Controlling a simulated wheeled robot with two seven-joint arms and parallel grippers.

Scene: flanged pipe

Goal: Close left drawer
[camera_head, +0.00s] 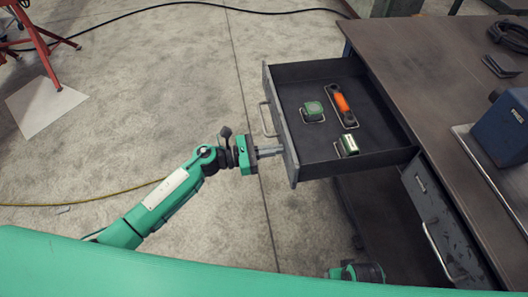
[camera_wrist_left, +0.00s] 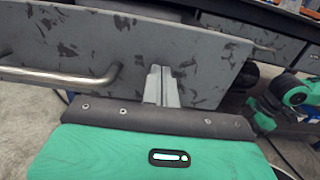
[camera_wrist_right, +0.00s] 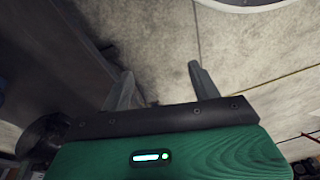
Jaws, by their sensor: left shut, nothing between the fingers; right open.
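The left drawer (camera_head: 297,132) is pulled out from the dark workbench in the head view. Its grey, scuffed front also fills much of the left wrist view (camera_wrist_left: 215,75). The drawer's metal handle (camera_head: 267,118) shows at the left part of the front, and in the left wrist view (camera_wrist_left: 70,76) it lies left of the fingers. My left gripper (camera_head: 281,150) is shut and empty, its fingertips at the drawer front beside the handle. Whether they touch it is hard to tell. My right gripper (camera_wrist_right: 160,85) is open and empty in the right wrist view, low beside a dark surface.
The drawer holds an orange-handled item (camera_head: 341,103), a green block (camera_head: 312,111) and a green-silver item (camera_head: 347,145). A second drawer (camera_head: 436,215) sits in the bench at right. A blue vise (camera_head: 502,128) stands on the workbench top (camera_head: 425,60).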

